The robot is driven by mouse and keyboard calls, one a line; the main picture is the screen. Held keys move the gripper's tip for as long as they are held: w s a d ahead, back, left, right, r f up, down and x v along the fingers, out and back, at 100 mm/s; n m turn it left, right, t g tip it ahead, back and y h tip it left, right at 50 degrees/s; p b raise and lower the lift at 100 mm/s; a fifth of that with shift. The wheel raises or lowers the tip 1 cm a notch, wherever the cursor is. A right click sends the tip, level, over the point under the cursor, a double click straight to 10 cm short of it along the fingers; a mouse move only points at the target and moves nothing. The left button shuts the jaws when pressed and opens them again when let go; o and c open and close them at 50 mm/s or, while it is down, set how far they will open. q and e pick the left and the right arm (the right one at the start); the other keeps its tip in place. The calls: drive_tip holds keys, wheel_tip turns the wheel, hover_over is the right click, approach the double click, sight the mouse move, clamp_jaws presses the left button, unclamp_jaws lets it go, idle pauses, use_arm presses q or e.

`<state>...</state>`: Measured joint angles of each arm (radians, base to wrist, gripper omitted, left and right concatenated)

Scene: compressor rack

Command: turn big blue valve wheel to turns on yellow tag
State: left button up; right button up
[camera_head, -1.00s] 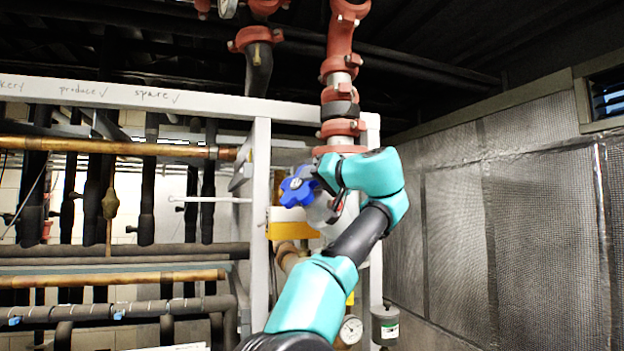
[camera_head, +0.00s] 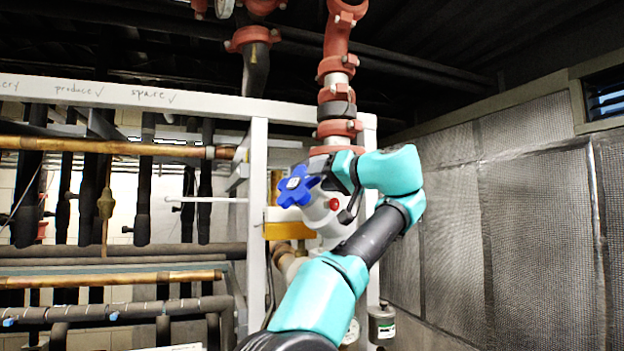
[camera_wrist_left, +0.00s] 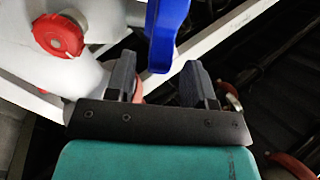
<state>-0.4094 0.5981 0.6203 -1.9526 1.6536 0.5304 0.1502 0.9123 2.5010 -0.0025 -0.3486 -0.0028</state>
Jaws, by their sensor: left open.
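The big blue valve wheel (camera_head: 296,187) is a lobed handwheel on a pale valve body (camera_head: 328,222) in the middle of the head view. My left gripper (camera_head: 332,178) is at the wheel's right side. In the left wrist view, one blue lobe of the wheel (camera_wrist_left: 166,30) lies ahead of and between the two dark fingertips of my open left gripper (camera_wrist_left: 158,66), with gaps showing on both sides. The yellow tag (camera_head: 287,231) hangs below the wheel, and no writing on it can be read. My right gripper is out of view.
A red round knob (camera_wrist_left: 58,35) on the valve body is left of the fingers. A white frame post (camera_head: 257,220) stands left of the wheel. A red pipe (camera_head: 341,75) rises above. A mesh-faced wall (camera_head: 450,230) is on the right.

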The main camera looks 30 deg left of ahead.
use_arm(q)
drive_tip(key=s+d, duration=0.2)
drive_tip(key=d, duration=1)
drive_tip(key=shift+s+d, duration=0.15)
drive_tip(key=shift+d, duration=0.2)
drive_tip(key=shift+r, duration=0.1)
